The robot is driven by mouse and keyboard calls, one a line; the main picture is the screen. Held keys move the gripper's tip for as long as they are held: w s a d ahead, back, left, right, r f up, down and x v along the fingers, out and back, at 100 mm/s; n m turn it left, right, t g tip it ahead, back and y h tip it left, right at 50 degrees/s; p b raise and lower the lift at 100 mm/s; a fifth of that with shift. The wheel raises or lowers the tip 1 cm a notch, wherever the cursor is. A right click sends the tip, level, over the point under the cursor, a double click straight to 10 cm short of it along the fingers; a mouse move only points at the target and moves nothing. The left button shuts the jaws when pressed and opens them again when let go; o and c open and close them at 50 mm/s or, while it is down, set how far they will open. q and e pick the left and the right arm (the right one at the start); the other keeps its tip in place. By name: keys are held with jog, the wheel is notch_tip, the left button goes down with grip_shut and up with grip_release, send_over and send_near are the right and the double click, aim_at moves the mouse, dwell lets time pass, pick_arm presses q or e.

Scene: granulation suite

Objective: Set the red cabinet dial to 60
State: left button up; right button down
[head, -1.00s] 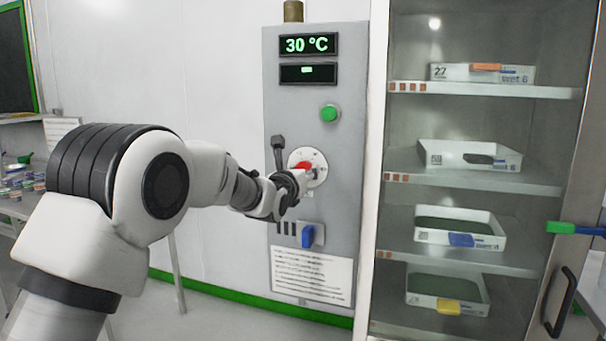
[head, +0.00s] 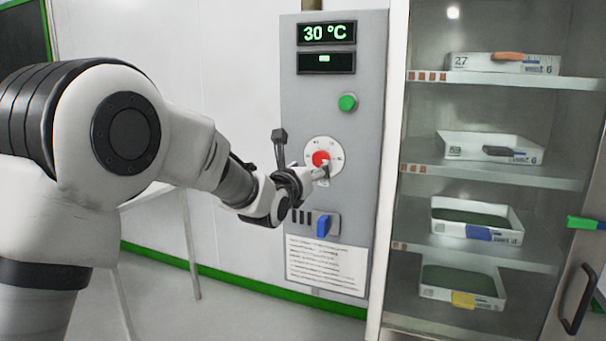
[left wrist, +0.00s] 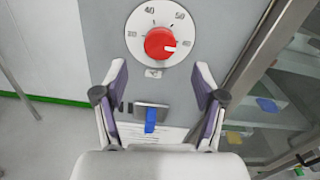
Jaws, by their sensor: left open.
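The red dial (head: 320,158) is a round knob on a white scale plate on the grey cabinet. It also shows in the left wrist view (left wrist: 159,42), where its white mark points right, toward the small label after 50, which looks like 60. My left gripper (head: 318,173) is in front of the cabinet, just below the dial in the head view. In the left wrist view its two fingers (left wrist: 160,78) are spread apart with nothing between them, and the knob lies beyond them, clear of both. The cabinet's display (head: 327,33) reads 30 °C. My right gripper is out of view.
A green button (head: 347,103) is above the dial. A glass-fronted shelf unit (head: 480,178) with several white trays stands to the right.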

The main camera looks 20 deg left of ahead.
pick_arm(q)
jog(key=s, duration=0.5)
jog(key=shift+a, duration=0.1)
